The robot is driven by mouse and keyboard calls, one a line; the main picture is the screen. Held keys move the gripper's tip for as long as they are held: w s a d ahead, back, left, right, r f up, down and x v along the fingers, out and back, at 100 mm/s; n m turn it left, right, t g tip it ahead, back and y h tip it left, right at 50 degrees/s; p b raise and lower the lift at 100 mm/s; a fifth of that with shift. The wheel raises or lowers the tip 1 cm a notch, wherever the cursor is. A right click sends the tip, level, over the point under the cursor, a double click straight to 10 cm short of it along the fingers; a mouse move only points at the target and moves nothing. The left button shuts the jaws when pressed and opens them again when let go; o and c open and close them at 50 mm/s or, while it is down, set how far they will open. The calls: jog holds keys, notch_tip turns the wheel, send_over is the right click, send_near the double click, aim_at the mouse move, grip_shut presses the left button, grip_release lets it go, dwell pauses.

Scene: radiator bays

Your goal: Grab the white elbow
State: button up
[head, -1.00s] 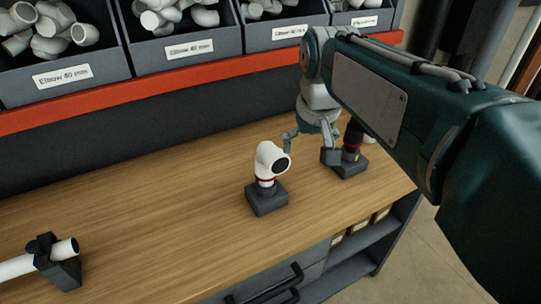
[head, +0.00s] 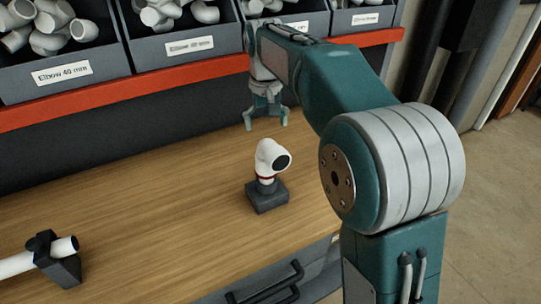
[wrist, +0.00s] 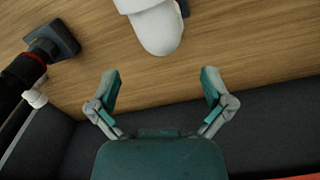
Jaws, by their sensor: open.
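The white elbow (head: 270,155) stands upright in a dark grey block on the wooden bench, with a red ring at its base and its dark opening facing right. In the wrist view the elbow (wrist: 157,28) shows at the top, partly cut off by the frame edge. My gripper (head: 266,124) is behind the elbow in the head view, near the bench's back wall. It is open and empty; its fingers (wrist: 162,85) are spread apart, and the elbow lies beyond their tips, apart from them.
A white pipe (head: 15,265) rests in a dark clamp (head: 60,265) at lower left. A black fitting with a red ring (wrist: 22,72) stands beside the elbow. Bins of white elbows (head: 180,47) line the back above a red rail (head: 100,103). The bench between pipe and elbow is clear.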

aim_at(266, 155)
jog(key=f, duration=0.3)
jog(key=shift+a+f, duration=0.2)
jog(key=shift+a, duration=0.15)
jog(key=f, duration=0.4)
jog(key=shift+s+d+f, duration=0.15)
jog(key=shift+s+d, duration=0.15)
jog(key=shift+d, duration=0.05)
jog(key=shift+a+f, duration=0.15)
jog(key=shift+f, duration=0.35)
jog(key=c, duration=1)
